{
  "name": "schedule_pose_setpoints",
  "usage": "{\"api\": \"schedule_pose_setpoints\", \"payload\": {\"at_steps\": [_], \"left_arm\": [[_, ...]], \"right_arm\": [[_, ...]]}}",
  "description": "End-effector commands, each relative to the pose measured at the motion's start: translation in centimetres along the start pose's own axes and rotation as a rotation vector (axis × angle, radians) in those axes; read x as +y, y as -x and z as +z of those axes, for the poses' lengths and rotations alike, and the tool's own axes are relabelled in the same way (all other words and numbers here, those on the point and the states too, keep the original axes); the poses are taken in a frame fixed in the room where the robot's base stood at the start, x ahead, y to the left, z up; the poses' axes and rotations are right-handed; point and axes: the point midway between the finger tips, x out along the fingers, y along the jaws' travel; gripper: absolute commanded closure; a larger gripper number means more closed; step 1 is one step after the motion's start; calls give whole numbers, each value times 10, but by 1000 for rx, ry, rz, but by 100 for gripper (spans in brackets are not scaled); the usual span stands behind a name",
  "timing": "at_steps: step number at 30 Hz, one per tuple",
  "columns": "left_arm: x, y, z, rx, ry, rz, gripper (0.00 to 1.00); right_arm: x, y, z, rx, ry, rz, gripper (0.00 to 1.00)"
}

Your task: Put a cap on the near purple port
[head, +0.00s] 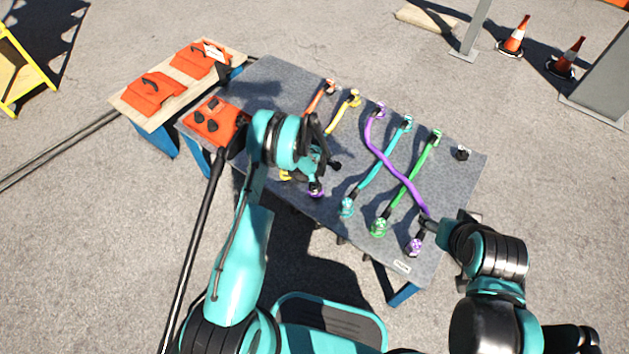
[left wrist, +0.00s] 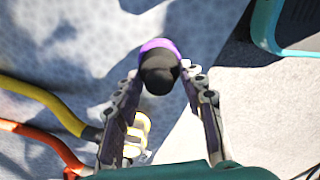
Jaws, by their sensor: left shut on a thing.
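The near purple port (head: 316,192) shows at the table's near edge, partly hidden by my left gripper. Its purple rim (left wrist: 158,45) shows in the left wrist view. My left gripper (head: 322,175) is shut on a black cap (left wrist: 159,75) between its fingertips (left wrist: 162,78). The cap overlaps the purple rim; I cannot tell whether it is fully seated. Whether the right fingers grip the cable is unclear.
Cyan (head: 376,167) and green (head: 408,184) cables lie right of the left gripper. Yellow (left wrist: 40,95) and orange (left wrist: 38,132) cables lie beside it in the wrist view. A black-capped port (head: 462,153) is at the far right. An orange case (head: 212,120) is at left.

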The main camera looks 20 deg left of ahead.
Motion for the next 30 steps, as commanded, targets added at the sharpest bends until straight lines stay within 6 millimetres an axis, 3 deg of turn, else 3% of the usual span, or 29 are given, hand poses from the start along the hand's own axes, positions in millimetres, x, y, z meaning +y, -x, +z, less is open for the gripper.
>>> {"api": "schedule_pose_setpoints", "payload": {"at_steps": [22, 23, 25, 30], "left_arm": [[0, -6, 0, 0, 0, 0, 89], [0, -6, 0, 0, 0, 0, 55], [0, -6, 0, 0, 0, 0, 36], [0, -6, 0, 0, 0, 0, 36]], "right_arm": [[0, 0, 0, 0, 0, 0, 37], [0, 0, 0, 0, 0, 0, 37], [0, 0, 0, 0, 0, 0, 37], [0, 0, 0, 0, 0, 0, 37]]}}
